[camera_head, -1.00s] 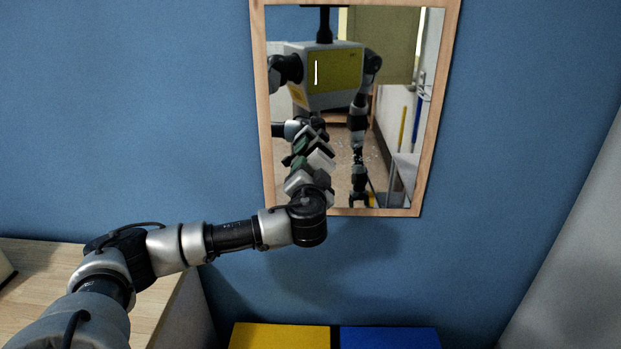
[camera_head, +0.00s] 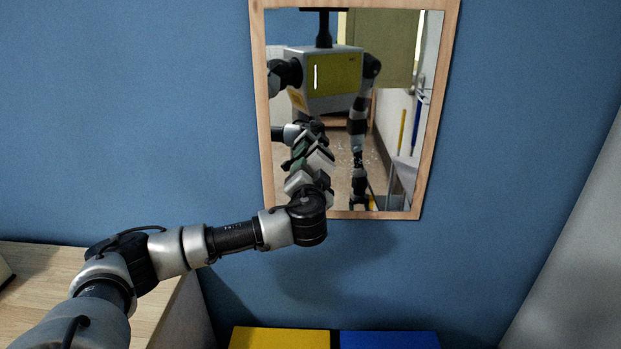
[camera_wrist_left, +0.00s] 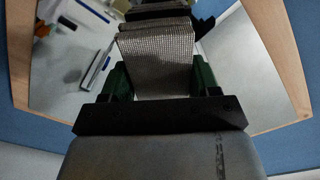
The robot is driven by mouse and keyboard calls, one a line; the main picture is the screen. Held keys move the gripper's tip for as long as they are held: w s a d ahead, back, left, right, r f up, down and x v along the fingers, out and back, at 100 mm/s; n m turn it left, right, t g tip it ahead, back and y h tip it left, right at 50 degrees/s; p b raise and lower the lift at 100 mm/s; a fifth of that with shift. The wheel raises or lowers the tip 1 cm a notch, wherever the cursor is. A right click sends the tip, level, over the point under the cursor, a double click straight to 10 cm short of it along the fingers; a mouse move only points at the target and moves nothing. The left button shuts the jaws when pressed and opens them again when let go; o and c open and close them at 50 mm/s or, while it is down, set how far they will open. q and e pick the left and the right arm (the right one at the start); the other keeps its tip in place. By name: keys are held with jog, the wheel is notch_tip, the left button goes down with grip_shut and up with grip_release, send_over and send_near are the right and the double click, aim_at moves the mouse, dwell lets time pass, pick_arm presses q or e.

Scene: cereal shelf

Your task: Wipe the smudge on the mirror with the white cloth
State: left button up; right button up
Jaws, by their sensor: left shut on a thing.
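The mirror (camera_head: 400,165), in a light wooden frame, hangs on the blue wall. A short white upright streak (camera_head: 315,77) shows in its upper left part, over the reflection of my body; I cannot tell whether it is the smudge or part of the reflection. My left arm reaches in from the left, with its hand in front of the mirror's lower left. In the left wrist view my left gripper (camera_wrist_left: 160,82) has its green fingers shut on the pale, woven cloth (camera_wrist_left: 157,58). Whether the cloth touches the glass is unclear. My right gripper is not directly in view.
A wooden surface (camera_head: 35,262) lies at the lower left. A yellow block (camera_head: 280,338) and a blue block (camera_head: 388,339) stand below the mirror. A grey surface (camera_head: 570,260) rises at the right. The wall right of the mirror is clear.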

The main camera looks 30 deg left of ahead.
aim_at(353, 168)
pick_arm(q)
jog(key=shift+w+a, duration=0.3)
jog(key=shift+w, duration=0.1)
jog(key=shift+w+d+b, duration=0.3)
jog(key=shift+w+d, duration=0.05)
jog(key=shift+d, duration=0.25)
jog(key=shift+w+d+b, duration=0.25)
jog(key=shift+w+d, duration=0.05)
jog(key=shift+d, duration=0.35)
jog(key=shift+w+d+b, duration=0.3)
jog(key=shift+w+d, duration=0.05)
jog(key=shift+d, duration=0.25)
jog(key=shift+w+d+b, duration=0.35)
jog(key=shift+w+d, duration=0.25)
jog(key=shift+d, duration=0.25)
jog(key=shift+w+d+b, duration=0.35)
jog(key=shift+w+d, duration=0.25)
jog(key=shift+d, duration=0.25)
jog(key=shift+w+d+r, duration=0.1)
jog(key=shift+w+d, duration=0.25)
jog(key=shift+d, duration=0.3)
